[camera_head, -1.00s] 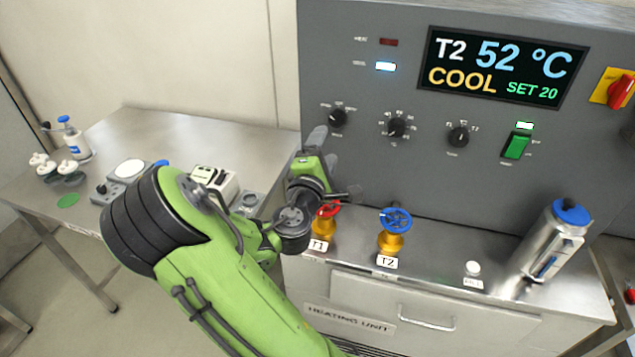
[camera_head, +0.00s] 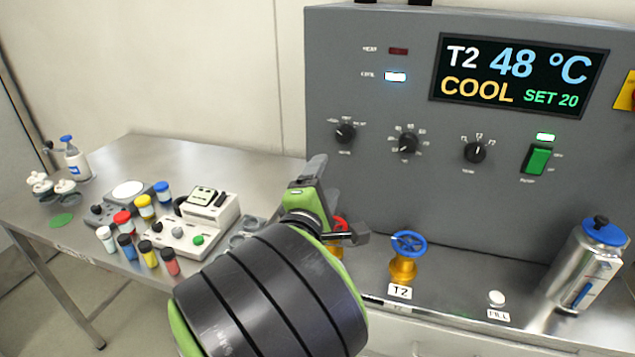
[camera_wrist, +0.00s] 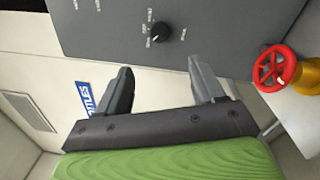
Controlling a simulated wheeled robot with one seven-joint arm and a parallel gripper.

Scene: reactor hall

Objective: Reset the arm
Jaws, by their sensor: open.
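My gripper (camera_wrist: 160,88) is open and empty in the wrist view, with its two dark fingers apart and pointing toward the grey panel. In the head view my gripper (camera_head: 318,190) is in front of the left part of the heating unit's panel (camera_head: 370,200). My own green and black arm covers the lower middle of that view. The red valve wheel (camera_wrist: 275,69) is to the right of the fingers in the wrist view and apart from them. In the head view it is mostly hidden behind my arm.
The blue valve (camera_head: 408,244) marked T2 and a steel canister (camera_head: 585,262) stand on the ledge to the right. Several small capped bottles (camera_head: 146,254) and a white device (camera_head: 208,206) are on the steel table (camera_head: 180,150) at left. The display (camera_head: 520,75) reads T2 48 °C, COOL, SET 20.

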